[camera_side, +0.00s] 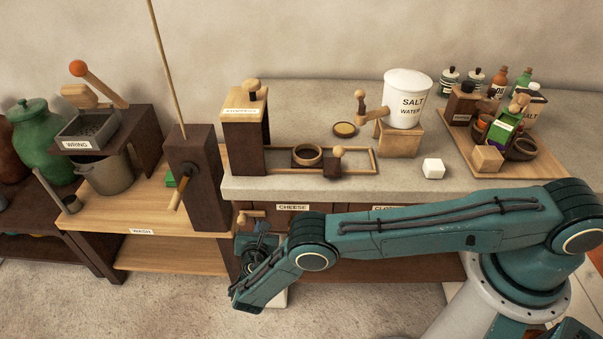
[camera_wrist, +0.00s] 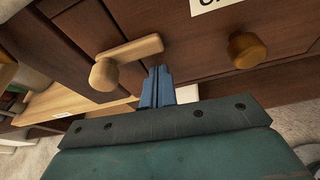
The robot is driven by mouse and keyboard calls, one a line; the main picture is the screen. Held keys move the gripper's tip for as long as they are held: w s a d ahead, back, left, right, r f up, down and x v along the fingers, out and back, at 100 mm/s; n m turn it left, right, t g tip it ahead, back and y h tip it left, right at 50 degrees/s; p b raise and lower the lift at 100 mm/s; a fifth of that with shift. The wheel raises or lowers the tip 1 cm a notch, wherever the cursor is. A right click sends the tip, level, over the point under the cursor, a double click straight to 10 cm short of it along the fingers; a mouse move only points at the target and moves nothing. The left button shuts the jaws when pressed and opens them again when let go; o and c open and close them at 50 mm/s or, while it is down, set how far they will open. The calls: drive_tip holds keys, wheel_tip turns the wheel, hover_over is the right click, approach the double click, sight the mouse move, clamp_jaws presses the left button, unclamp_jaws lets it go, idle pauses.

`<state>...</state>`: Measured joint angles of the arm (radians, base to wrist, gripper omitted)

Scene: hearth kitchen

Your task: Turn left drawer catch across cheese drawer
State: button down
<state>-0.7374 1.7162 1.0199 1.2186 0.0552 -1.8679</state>
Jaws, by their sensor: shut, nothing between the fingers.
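The left drawer catch (camera_wrist: 135,52) is a pale wooden bar with a round knob at its left end. In the wrist view it slants up to the right, its free end pointing toward the cheese drawer's round wooden knob (camera_wrist: 246,50). It also shows in the side view (camera_side: 252,213), roughly level at the left of the cheese drawer (camera_side: 300,221). My gripper (camera_wrist: 158,76) has its blue fingers together and empty, just below the bar's right part; I cannot tell whether they touch it. In the side view my gripper (camera_side: 262,228) is partly hidden by my arm.
The stone counter (camera_side: 230,187) overhangs the drawers. The wash bench (camera_side: 105,222) stands to the left, with a dark post (camera_side: 205,185) and its crank beside the counter. Floor in front is open at left.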

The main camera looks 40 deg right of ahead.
drive_tip(key=f+v, duration=0.2)
drive_tip(key=v, duration=0.7)
drive_tip(key=shift+s+a, duration=0.4)
drive_tip(key=shift+r, duration=0.1)
